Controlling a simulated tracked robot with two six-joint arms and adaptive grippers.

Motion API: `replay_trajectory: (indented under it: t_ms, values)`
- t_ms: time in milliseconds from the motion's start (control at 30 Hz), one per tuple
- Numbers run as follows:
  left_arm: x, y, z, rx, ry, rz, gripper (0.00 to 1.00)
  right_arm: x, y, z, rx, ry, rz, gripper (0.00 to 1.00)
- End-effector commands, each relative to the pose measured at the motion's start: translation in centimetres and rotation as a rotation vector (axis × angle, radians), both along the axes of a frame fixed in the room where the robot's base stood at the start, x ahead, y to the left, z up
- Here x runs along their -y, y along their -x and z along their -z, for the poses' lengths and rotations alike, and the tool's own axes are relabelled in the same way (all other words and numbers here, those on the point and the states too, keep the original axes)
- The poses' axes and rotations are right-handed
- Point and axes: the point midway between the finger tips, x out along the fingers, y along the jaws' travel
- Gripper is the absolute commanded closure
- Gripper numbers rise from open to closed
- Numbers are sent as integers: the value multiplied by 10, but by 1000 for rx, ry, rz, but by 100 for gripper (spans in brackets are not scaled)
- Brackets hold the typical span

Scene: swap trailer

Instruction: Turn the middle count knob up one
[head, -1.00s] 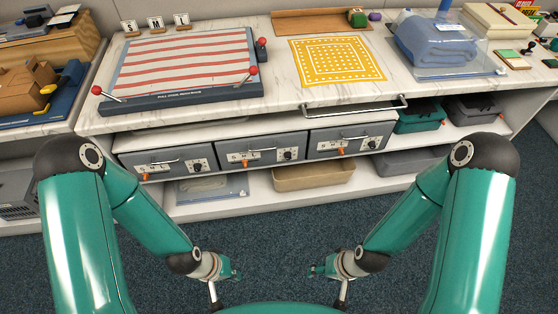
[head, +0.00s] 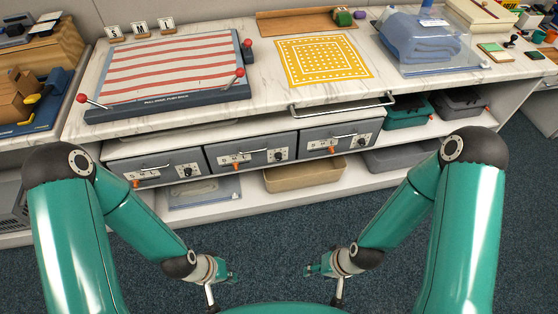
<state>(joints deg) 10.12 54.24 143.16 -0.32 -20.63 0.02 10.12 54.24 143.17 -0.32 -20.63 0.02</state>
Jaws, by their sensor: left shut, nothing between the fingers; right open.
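Three grey drawer units sit side by side on the shelf under the counter. The middle unit (head: 225,161) has a light front panel, a bar handle, an orange lever and a dark round knob (head: 277,155), which I take for the middle count knob; its setting is too small to read. The left unit (head: 125,166) and right unit (head: 308,140) have similar dark knobs. My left gripper (head: 228,276) is shut and empty, low over the floor in front of the shelf. My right gripper (head: 312,270) is open and empty, also low over the floor. Both are well apart from the knobs.
A striped board (head: 170,75) with red-balled levers and a yellow patterned cloth (head: 322,60) lie on the counter. A metal rail (head: 340,108) juts from the counter edge above the units. A tan bin (head: 300,174) is below. The carpet (head: 270,225) before the shelf is clear.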

Motion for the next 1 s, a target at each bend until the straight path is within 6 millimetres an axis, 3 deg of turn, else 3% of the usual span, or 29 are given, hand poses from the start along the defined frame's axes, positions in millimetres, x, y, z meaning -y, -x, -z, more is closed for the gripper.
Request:
replay_trajectory:
  t_ms: [433, 567, 667, 800, 900, 1000]
  values:
    - [0, 0, 0, 0, 0, 0, 100, 0, 0, 0, 2, 0, -7, 45]
    - [0, 0, 0, 0, 0, 0, 100, 3, -13, -1, 70, 15, -18, 45]
    - [0, 0, 0, 0, 0, 0, 100, 8, -38, -2, 172, 41, -17, 45]
    - [0, 0, 3, 0, 0, 0, 100, 24, -90, -9, 380, 109, 5, 45]
    - [0, 0, 33, 0, 0, 0, 100, 34, -134, 0, 559, 169, 14, 45]
    - [0, 0, 58, -1, 0, 0, 100, 39, -167, 3, 698, 218, 18, 45]
